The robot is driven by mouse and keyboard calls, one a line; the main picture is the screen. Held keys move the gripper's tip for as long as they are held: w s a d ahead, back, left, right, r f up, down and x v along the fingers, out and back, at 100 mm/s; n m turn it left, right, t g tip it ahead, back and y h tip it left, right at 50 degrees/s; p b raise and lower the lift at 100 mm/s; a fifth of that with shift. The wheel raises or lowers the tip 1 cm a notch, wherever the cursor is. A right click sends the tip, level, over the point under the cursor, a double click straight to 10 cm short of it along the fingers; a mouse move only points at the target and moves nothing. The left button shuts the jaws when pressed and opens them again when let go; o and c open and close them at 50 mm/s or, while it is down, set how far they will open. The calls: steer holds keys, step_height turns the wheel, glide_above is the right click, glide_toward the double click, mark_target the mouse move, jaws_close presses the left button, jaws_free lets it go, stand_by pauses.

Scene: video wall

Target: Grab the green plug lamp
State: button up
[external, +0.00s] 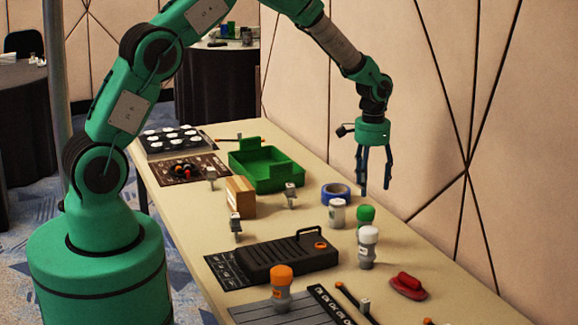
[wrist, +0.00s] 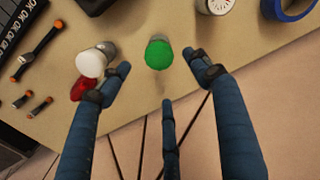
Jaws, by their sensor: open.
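The green plug lamp (external: 365,215) stands upright on the table, with a rounded green top and a pale base. In the wrist view its green top (wrist: 159,55) shows ahead of the fingers, between the left and right ones, apart from them. My gripper (external: 374,188) hangs fingers down above the far right side of the table, higher than the lamp. In the wrist view my gripper (wrist: 163,85) has its blue fingers spread and nothing between them. The lamp's lower part is mostly hidden from the wrist camera.
A white-topped lamp (external: 368,246) stands close in front of the green one. A white jar (external: 337,213) and blue tape roll (external: 336,193) are to its left. An orange-topped lamp (external: 281,286), black case (external: 287,257) and red object (external: 408,286) are nearer. The wall borders the right.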

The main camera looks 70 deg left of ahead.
mark_target(368, 207)
steer(key=shift+f, duration=0.1)
step_height(368, 207, down, 8)
steer(key=shift+f+b, duration=0.2)
steer(key=shift+b, duration=0.45)
stand_by(0.4)
steer(key=shift+s+a+f+b, duration=0.15)
steer(key=shift+f+b, duration=0.15)
steer(key=shift+f, duration=1)
steer(key=shift+s+d+f+b, duration=0.1)
steer(key=shift+f+b, duration=0.15)
steer(key=shift+f, duration=1.05)
steer(key=shift+c, duration=0.5)
steer(key=c, duration=1.2)
